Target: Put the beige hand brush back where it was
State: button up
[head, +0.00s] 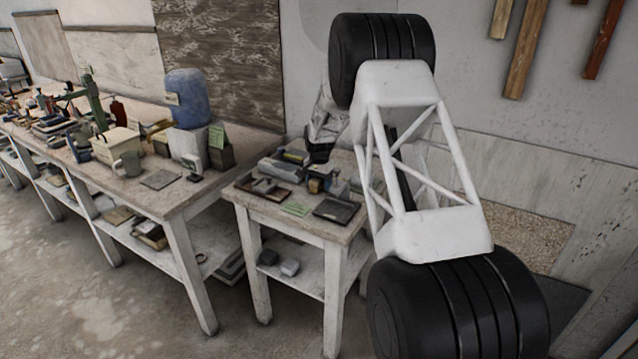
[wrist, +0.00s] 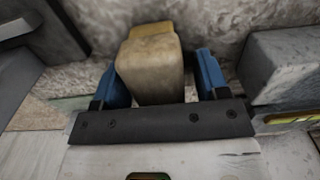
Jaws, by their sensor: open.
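A beige block-like thing, which looks like the beige hand brush (wrist: 150,72), stands between the two blue fingers of my gripper (wrist: 161,70) in the wrist view. A yellowish part shows at its far end. My gripper is open, with one finger on each side of it; a narrow gap shows at the right finger, and contact at the left is hard to tell. In the head view my arm reaches over the small table (head: 285,222), and its end is mostly hidden at the back of that table. I cannot pick out the brush for sure there.
A grey block (wrist: 287,68) lies to the right of my gripper in the wrist view. The small table holds several small items and a dark tray (head: 337,210). A long table (head: 180,195) with a blue water bottle (head: 187,98) stands to the left. The wall is close behind.

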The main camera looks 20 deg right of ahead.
jog(key=shift+r, duration=0.15)
notch_tip(320, 180, up, 12)
dwell(0.8)
dwell(0.5)
